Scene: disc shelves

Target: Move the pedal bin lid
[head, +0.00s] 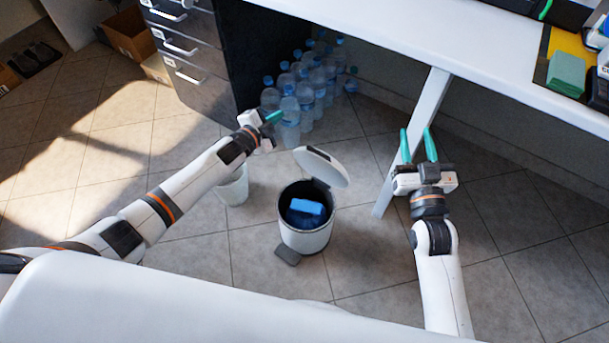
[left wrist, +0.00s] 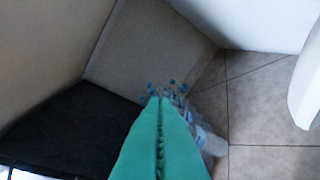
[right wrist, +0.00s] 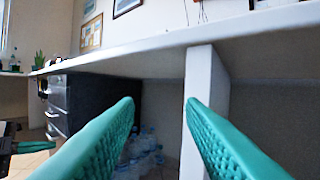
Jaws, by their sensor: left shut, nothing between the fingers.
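The white pedal bin (head: 305,236) stands on the tiled floor in the middle of the head view. Its lid (head: 322,167) is raised, tilted up at the back right of the rim. Something blue (head: 306,208) lies inside the bin. The grey pedal (head: 287,255) is at its front left. My left gripper (head: 273,117) is shut and empty, above and behind the bin to the left, apart from the lid. It also fills the lower middle of the left wrist view (left wrist: 160,125). My right gripper (head: 418,146) is open and empty, right of the bin, apart from the lid.
Several water bottles (head: 290,110) stand under the white desk (head: 400,30). A desk leg (head: 415,130) is beside my right gripper. A drawer cabinet (head: 185,55) is at the back left. A white bucket (head: 233,188) is partly behind my left arm. The floor in front is clear.

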